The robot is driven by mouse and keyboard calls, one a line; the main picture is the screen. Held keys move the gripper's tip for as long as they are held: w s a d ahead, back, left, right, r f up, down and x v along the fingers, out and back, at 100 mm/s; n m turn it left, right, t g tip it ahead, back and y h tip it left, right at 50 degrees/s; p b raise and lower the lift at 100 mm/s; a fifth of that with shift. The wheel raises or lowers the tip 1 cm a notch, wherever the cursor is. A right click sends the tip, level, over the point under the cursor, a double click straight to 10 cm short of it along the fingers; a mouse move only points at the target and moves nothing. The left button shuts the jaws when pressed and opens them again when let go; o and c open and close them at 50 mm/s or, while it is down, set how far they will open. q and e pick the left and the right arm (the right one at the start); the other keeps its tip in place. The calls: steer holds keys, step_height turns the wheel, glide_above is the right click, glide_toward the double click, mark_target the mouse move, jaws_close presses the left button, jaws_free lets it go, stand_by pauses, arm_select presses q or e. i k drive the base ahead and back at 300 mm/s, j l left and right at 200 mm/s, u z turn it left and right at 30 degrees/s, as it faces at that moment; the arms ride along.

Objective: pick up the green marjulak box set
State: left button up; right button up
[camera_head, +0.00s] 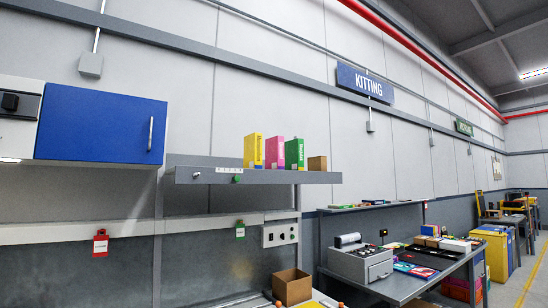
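A green box (295,154) stands upright on a high grey shelf (250,178) in the head view, with pale lettering on its spine. A pink box (274,152) stands just to its left, and a yellow box (253,151) stands left of that. A small brown box (317,163) sits to its right. The lettering is too small to read surely. Neither of my grippers shows in this view.
A blue cabinet (101,127) hangs on the wall left of the shelf. Below the shelf are an open cardboard box (292,287) and a switch panel (280,235). A workbench with a grey machine (360,260) stands right. A walkway with a yellow line (528,280) runs at far right.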

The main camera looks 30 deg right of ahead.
mark_target(293, 148)
steer(key=i+l+z, duration=0.25)
steer(key=z, duration=0.15)
steer(key=i+l+z, duration=0.15)
steer(key=i+z, duration=0.2)
steer(key=i+l+z, duration=0.1)
steer(key=z, duration=0.3)
steer(key=i+j+z, duration=0.1)
steer(key=i+z, duration=0.3)
